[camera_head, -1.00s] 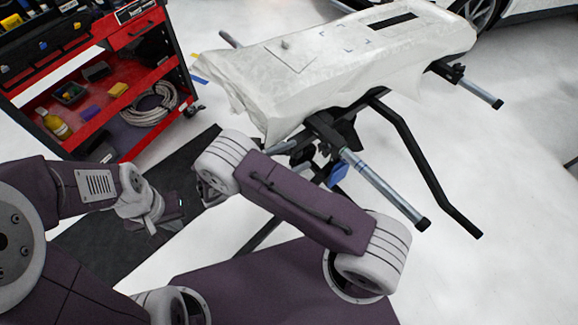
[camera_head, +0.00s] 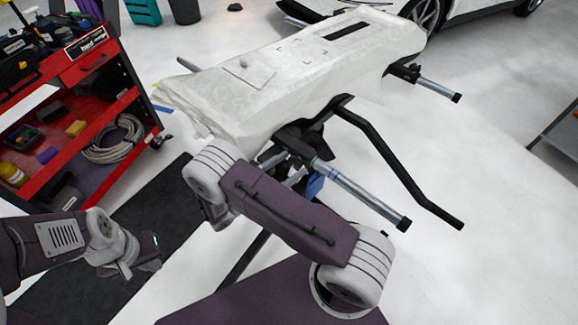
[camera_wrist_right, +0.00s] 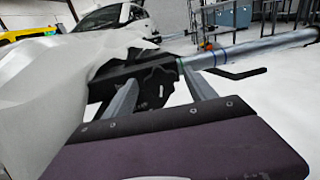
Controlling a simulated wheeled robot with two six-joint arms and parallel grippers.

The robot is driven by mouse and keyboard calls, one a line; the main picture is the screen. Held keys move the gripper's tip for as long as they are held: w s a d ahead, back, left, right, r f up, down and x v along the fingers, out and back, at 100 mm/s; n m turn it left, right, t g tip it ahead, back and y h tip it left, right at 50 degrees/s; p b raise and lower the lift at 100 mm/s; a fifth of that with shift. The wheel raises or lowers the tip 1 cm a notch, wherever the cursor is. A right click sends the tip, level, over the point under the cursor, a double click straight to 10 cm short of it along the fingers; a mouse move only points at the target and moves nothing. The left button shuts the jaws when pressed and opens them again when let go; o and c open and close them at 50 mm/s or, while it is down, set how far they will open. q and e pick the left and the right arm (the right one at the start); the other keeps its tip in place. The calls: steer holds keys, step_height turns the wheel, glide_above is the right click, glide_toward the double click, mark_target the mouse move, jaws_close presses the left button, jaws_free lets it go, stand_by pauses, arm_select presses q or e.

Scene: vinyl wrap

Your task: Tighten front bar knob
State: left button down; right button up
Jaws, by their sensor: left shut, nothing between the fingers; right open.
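The stand's near bar (camera_head: 360,192), a metal tube with a black end cap, sticks out below the white wrapped panel (camera_head: 290,75). It also shows in the right wrist view (camera_wrist_right: 262,48). A black bracket (camera_head: 300,140) joins it to the stand. I cannot clearly pick out the knob; dark parts (camera_wrist_right: 156,88) of the stand show between my right fingers. My right gripper (camera_wrist_right: 158,76) is open, its two grey fingers pointing toward the bracket. In the head view it is mostly hidden behind my right arm. My left gripper (camera_head: 150,255) is shut and empty, far left of the bar.
A red tool cart (camera_head: 75,110) with a coiled hose stands at the left. A black mat (camera_head: 130,225) lies on the floor below it. A bent black stand leg (camera_head: 400,165) reaches to the right. A white car (camera_head: 470,15) is behind. The floor at right is mostly clear.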

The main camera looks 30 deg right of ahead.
steer(key=c, duration=1.4)
steer(key=shift+o, duration=0.4)
